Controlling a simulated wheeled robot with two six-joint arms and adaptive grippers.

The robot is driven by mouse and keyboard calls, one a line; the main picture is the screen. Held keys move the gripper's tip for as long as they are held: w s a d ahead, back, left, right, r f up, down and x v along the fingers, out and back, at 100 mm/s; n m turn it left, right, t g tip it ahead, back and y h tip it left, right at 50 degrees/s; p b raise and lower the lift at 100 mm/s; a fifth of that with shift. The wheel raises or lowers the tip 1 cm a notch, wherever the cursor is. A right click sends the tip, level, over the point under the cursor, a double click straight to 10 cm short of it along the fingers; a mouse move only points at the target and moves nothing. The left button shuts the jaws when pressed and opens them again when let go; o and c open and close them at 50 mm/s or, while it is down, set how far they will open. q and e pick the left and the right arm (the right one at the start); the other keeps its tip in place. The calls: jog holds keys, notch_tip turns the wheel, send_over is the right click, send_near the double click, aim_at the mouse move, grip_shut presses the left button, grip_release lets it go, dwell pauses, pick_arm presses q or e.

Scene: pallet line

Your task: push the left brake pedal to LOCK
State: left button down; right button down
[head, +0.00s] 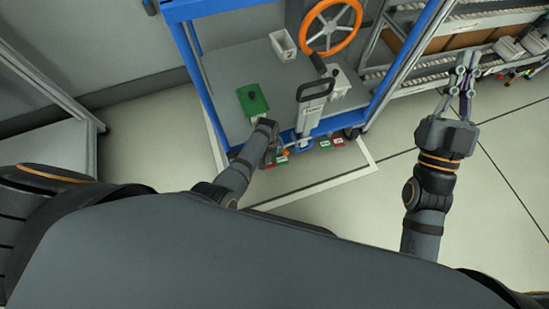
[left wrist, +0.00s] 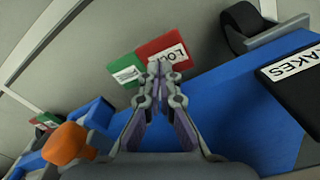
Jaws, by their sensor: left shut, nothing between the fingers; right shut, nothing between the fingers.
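The left brake pedal shows in the left wrist view as a pad with a green half (left wrist: 125,72) and a red half (left wrist: 163,48) whose label is partly covered but reads like LOCK. My left gripper (left wrist: 160,70) is shut and empty, its tips in front of the red half near the green edge. I cannot tell whether they touch. In the head view the left gripper (head: 272,158) is low at the cart's front edge, beside the pedal (head: 282,160), which it partly hides. My right gripper (head: 464,78) is shut and empty, in the air right of the cart.
A second green and red pedal (head: 331,142) is to the right. A grey handle (head: 313,95) stands near the front edge. Shelving (head: 440,40) is at right.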

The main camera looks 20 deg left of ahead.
notch_tip(320, 180, up, 6)
jog(key=p, duration=0.5)
jog(key=shift+f, duration=0.15)
jog(key=shift+f, duration=0.1)
